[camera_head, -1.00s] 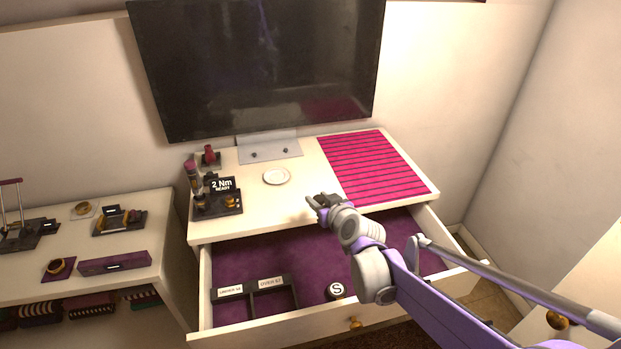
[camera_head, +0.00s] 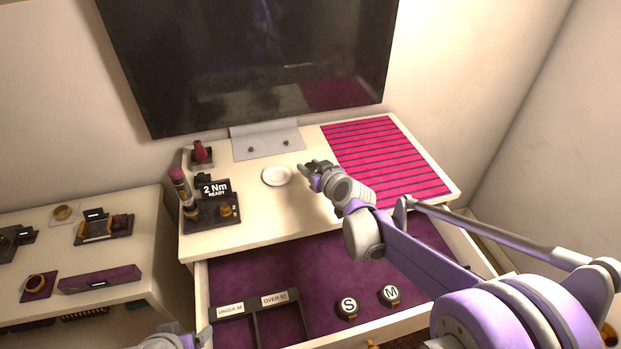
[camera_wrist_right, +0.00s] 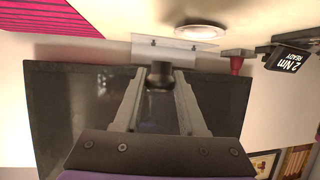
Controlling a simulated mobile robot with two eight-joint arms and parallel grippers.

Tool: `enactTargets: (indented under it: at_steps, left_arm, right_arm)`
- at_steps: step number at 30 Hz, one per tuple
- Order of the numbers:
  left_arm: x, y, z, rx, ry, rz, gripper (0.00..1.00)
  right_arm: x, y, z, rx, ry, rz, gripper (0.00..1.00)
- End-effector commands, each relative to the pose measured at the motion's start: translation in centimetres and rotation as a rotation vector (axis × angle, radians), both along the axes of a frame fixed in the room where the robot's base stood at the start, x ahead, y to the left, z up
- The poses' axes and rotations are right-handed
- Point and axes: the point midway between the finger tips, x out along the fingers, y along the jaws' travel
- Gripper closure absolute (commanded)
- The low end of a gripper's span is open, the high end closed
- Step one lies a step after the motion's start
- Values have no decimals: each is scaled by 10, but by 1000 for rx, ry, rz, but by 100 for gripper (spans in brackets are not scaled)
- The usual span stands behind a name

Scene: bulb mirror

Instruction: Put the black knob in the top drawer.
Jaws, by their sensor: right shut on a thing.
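My right gripper (camera_head: 308,168) is over the dresser top, just right of the white dish. In the right wrist view its fingers (camera_wrist_right: 160,80) are shut on a small dark round piece, the black knob (camera_wrist_right: 160,74). In the head view the knob is too small and dark to make out at the fingertips. The top drawer (camera_head: 225,272) is open below, with a purple lining. A bit of my left gripper (camera_head: 190,340) shows at the bottom edge.
The dresser top holds a white dish (camera_head: 277,175), a 2 Nm stand (camera_head: 212,211), a grey plate (camera_head: 266,139) and a striped pink mat (camera_head: 385,160). A dark screen (camera_head: 250,60) stands behind.

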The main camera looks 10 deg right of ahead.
Motion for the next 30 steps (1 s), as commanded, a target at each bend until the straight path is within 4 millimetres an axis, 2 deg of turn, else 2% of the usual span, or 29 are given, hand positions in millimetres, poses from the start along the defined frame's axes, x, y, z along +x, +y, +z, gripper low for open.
enactTargets:
  at_steps: [1,3,10,15,27,28,30]
  left_arm:
    - [-2,0,-5,0,4,0,14]
    - [-3,0,-7,0,6,0,14]
    - [-4,0,-9,0,8,0,14]
    - [-6,0,-14,0,12,0,14]
    - [-7,0,-16,0,13,0,14]
    - [-7,0,-15,0,13,0,14]
    - [-7,0,-15,0,13,0,14]
  right_arm:
    - [-1,0,-14,1,2,0,100]
    - [-1,0,-24,0,2,0,100]
    - [0,0,-41,0,1,0,100]
    - [-1,0,-66,0,2,0,100]
    - [-1,0,-72,0,1,0,100]
    - [0,0,-71,0,1,0,54]
    - [0,0,-71,0,1,0,42]
